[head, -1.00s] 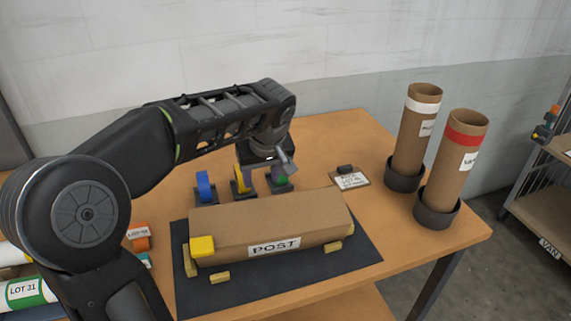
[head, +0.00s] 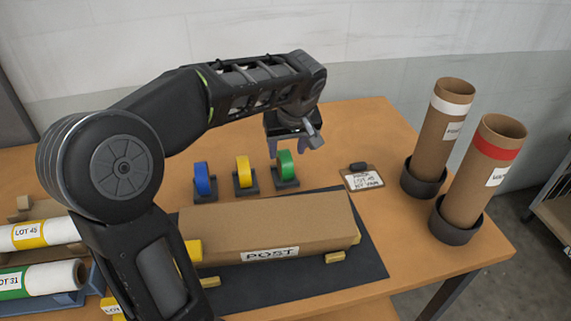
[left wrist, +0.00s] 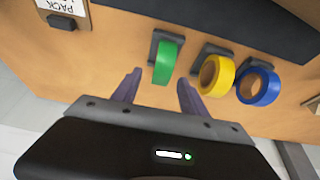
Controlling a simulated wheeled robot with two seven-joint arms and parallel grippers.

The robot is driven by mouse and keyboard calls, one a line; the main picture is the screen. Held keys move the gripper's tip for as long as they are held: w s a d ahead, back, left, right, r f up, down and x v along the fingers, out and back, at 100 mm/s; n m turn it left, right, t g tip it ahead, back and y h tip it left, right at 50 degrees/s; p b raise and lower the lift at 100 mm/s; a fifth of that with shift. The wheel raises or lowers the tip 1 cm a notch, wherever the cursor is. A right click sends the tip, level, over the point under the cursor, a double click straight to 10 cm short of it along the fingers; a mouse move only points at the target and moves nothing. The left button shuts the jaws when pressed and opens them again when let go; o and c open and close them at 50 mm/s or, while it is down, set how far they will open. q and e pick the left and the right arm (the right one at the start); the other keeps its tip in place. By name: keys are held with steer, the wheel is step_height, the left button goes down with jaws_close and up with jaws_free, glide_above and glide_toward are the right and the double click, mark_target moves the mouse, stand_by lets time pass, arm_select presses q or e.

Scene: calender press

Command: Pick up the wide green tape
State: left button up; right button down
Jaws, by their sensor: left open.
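The wide green tape (head: 286,165) stands upright in a small dark holder on the table, at the right end of a row of three tapes. In the left wrist view the green tape (left wrist: 165,62) lies just beyond and between the fingertips. My left gripper (head: 300,145) is open and empty, above and slightly behind the green tape in the head view. Its two fingers (left wrist: 158,88) show apart in the left wrist view, with no visible contact on the tape. My right gripper is in neither view.
A yellow tape (head: 243,172) and a blue tape (head: 203,179) stand in holders to the left. A long box marked POST (head: 270,225) lies on a dark mat in front. A clipboard (head: 362,178) and two cardboard tubes (head: 438,130) (head: 484,170) are to the right.

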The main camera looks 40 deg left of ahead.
arm_select(q)
steer(key=shift+x, duration=0.9)
steer(key=shift+f, duration=0.1)
steer(key=p+x, duration=0.1)
steer(key=x, duration=0.4)
steer(key=shift+s, duration=0.1)
steer(key=shift+c, duration=0.4)
jaws_close()
